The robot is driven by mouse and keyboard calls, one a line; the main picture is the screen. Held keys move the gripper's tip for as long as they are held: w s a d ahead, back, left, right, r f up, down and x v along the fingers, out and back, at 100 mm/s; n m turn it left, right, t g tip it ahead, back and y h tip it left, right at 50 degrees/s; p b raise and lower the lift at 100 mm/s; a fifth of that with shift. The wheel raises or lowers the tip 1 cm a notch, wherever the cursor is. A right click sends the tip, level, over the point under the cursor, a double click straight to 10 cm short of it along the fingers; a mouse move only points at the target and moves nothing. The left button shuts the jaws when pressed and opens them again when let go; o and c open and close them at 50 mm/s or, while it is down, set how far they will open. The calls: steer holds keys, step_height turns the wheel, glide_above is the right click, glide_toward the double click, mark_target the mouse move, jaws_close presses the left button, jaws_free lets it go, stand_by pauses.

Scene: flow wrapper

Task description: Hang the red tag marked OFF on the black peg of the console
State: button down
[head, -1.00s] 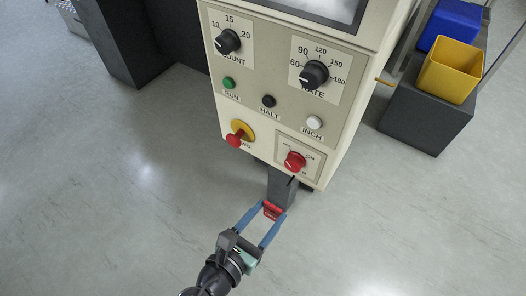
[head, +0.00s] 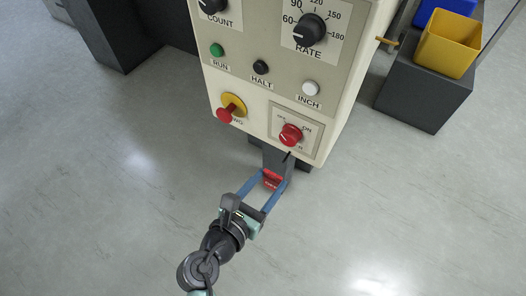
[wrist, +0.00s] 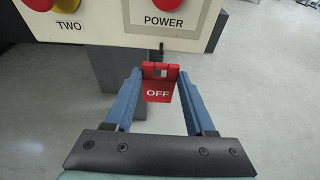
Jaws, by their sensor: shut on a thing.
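The red tag marked OFF (wrist: 159,91) is held between the two blue fingers of my gripper (wrist: 160,80), and its white lettering faces the wrist camera. A small square hole shows in its upper part. In the head view the tag (head: 271,180) and my gripper (head: 272,180) are just below the console (head: 258,130). The black peg (head: 287,156) sticks out low on the console, under the red power knob. In the wrist view the peg (wrist: 161,47) is just above the tag's top edge. The tag looks apart from the peg.
The red power knob (head: 290,134) and a red button on a yellow disc (head: 231,108) are on the console's lower face. A grey pedestal (wrist: 112,77) stands under the console. A yellow bin (head: 447,43) is at the right. The floor around is clear.

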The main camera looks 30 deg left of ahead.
steer(key=shift+r+b+x, duration=0.2)
steer(key=shift+b+x, duration=0.1)
steer(key=shift+x, duration=0.55)
steer(key=shift+r+b+x, duration=0.15)
steer(key=shift+b+x, duration=0.2)
steer(key=shift+x, duration=0.45)
steer(key=shift+r+b+x, duration=0.2)
steer(key=shift+b+x, duration=0.1)
steer(key=shift+x, duration=0.55)
steer(key=shift+w+p, duration=0.7)
steer(key=shift+p, duration=0.05)
steer(key=shift+f, duration=0.15)
steer(key=shift+c, duration=0.8)
jaws_free()
